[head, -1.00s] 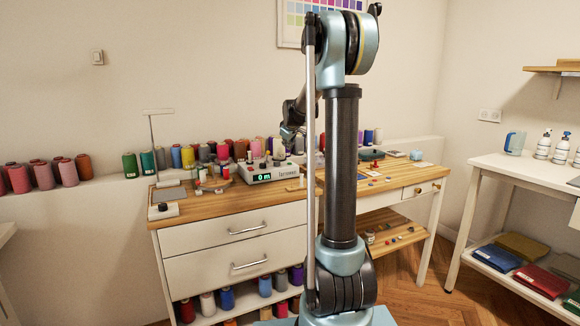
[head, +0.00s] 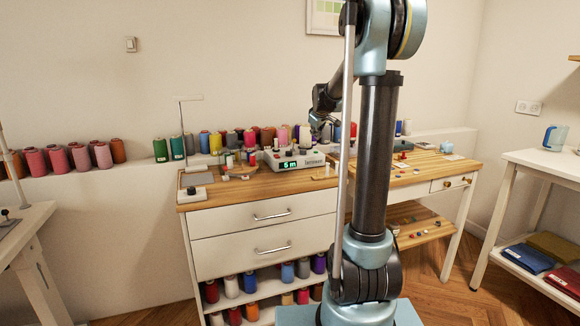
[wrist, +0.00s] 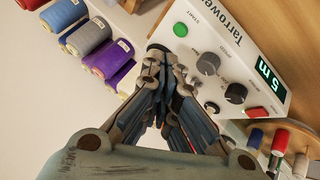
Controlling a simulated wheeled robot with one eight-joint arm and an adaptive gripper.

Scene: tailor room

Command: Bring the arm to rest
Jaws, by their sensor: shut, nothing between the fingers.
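My arm rises in front of the workbench (head: 240,190) in the head view and bends over at the top. My gripper (head: 320,130) hangs above the bench near the winding machine (head: 292,160), partly behind my own arm. In the wrist view my gripper (wrist: 165,62) is shut and empty, its fingertips together in front of the machine's panel (wrist: 226,50). A green button (wrist: 180,30), black knobs (wrist: 208,63) and a red button (wrist: 257,112) show there. The lit display (wrist: 268,78) reads 5 m. Contact with the panel cannot be told.
Thread spools (head: 75,158) line the wall ledge, and more stand on the shelf (head: 260,312) under the drawers. A thread stand (head: 194,190) is at the bench's left end. A white table (head: 540,172) stands right, another (head: 22,235) left. Wooden floor shows between bench and right table.

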